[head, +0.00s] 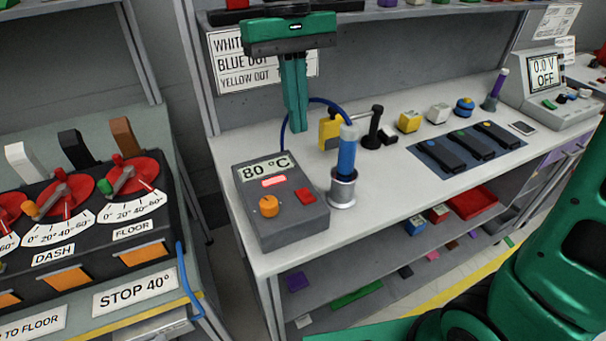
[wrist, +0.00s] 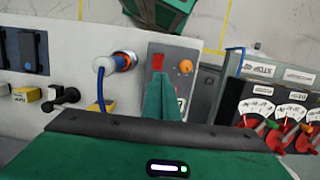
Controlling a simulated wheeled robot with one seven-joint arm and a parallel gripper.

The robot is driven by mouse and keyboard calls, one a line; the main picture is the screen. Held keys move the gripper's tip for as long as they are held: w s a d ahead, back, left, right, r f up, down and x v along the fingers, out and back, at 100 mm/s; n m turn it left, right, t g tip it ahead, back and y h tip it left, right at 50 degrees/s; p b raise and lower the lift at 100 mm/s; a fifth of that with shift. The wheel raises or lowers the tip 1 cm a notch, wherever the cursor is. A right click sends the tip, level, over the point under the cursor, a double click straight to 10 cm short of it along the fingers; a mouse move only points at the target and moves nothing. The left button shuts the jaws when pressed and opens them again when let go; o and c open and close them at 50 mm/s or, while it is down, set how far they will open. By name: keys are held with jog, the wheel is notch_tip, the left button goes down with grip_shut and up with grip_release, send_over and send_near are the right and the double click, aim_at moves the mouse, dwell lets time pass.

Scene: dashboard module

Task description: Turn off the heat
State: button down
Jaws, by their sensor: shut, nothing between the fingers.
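The grey heat unit (head: 285,215) stands at the left end of the grey bench and its display (head: 266,168) reads 80 °C. On its top are an orange knob (head: 268,206), a small lit red label (head: 274,181) and a red switch (head: 305,196). In the wrist view the red switch (wrist: 158,62) shows just beyond my fingertips, with the orange knob (wrist: 186,67) to the right. My gripper (head: 298,129) is shut and empty, pointing down above and behind the unit, apart from it. In the wrist view my gripper (wrist: 160,80) hides part of the unit.
A blue-handled tool (head: 347,155) stands upright in a metal holder (head: 342,190) right of the unit, with a blue cable (head: 310,101) looping behind. A black stand (head: 373,128) and yellow block (head: 409,121) are farther right. A black lever panel (head: 75,225) is left across a gap.

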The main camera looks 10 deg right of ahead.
jog(key=shift+d+f, duration=0.1)
send_near(307, 198)
jog(key=f, duration=0.3)
jog(key=s+f, duration=0.1)
jog(key=f, duration=0.2)
jog(key=shift+s+d+f, duration=0.1)
jog(key=shift+d+f, duration=0.05)
jog(key=shift+f, duration=0.05)
